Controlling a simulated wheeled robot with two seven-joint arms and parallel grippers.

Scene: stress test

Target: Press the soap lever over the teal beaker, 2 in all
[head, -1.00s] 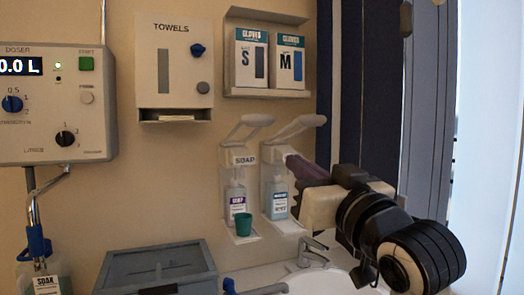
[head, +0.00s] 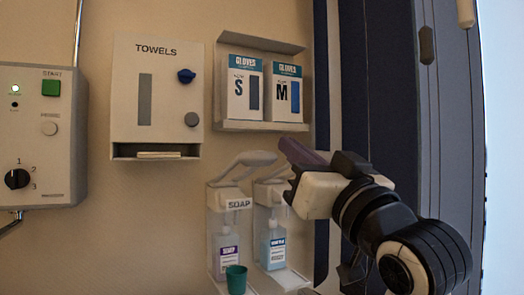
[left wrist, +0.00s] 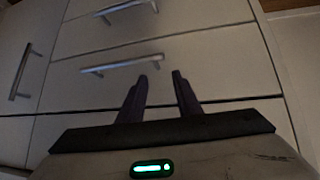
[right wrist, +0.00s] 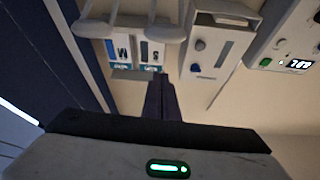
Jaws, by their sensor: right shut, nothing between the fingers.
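The soap dispenser (head: 238,204), labelled SOAP, hangs on the wall with its pale lever (head: 250,159) sticking out on top. The lever also shows upside down in the right wrist view (right wrist: 160,31). The teal beaker (head: 236,280) stands upright at its foot, in front of the soap bottle (head: 227,251). My right gripper (head: 285,147) is shut and empty, right of the soap lever at about its height in the head view, apart from it in the picture. My left gripper (left wrist: 160,77) is open and empty, before drawer fronts; it is outside the head view.
Glove boxes (head: 260,90) on a shelf, a towel dispenser (head: 157,95) and a doser (head: 40,140) are on the wall. Drawers with handles (left wrist: 120,65) face my left gripper.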

